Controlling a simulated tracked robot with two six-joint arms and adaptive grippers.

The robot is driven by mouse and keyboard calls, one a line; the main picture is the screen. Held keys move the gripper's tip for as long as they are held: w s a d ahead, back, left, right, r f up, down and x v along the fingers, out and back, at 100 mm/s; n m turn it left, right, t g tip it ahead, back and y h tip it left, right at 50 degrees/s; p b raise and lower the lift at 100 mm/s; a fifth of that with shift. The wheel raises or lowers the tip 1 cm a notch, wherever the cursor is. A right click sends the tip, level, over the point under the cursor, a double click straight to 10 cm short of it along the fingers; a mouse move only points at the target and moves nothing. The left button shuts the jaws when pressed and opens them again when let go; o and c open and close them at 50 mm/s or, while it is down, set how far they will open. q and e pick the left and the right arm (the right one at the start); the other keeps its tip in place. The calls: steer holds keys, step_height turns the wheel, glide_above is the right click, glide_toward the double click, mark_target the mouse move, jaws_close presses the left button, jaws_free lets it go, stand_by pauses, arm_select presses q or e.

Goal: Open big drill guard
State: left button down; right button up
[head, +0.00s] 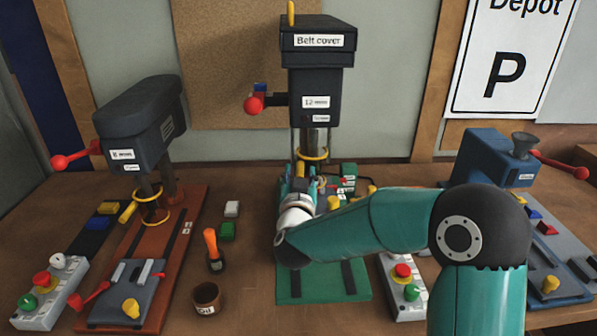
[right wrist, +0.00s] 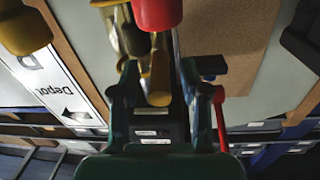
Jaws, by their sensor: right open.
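The big drill (head: 318,80) stands at the back middle, with a dark head marked "Belt cover" and a green base (head: 322,283). A yellow ring, seemingly its guard (head: 314,153), sits around the spindle below the head. My right gripper (head: 303,180) is just below this ring, in front of the column, partly hidden by my own wrist. In the right wrist view its open fingers (right wrist: 158,85) are on either side of a yellow part. I cannot tell whether they touch it. My left gripper is not in view.
A smaller drill (head: 140,125) on a red-brown base stands left. A blue machine (head: 490,160) stands right. An orange-handled tool (head: 212,248), a brown cup (head: 207,298) and a control box (head: 402,275) are near the green base. Bare table lies between the cup and that base.

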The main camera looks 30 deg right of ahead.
steer(key=shift+w+d, duration=0.1)
jaws_close()
steer(key=shift+r, duration=0.1)
stand_by(0.3)
step_height(320, 180, up, 5)
steer(key=shift+r+p, duration=0.2)
steer(key=shift+p, duration=1)
steer(key=shift+f, duration=0.1)
jaws_free()
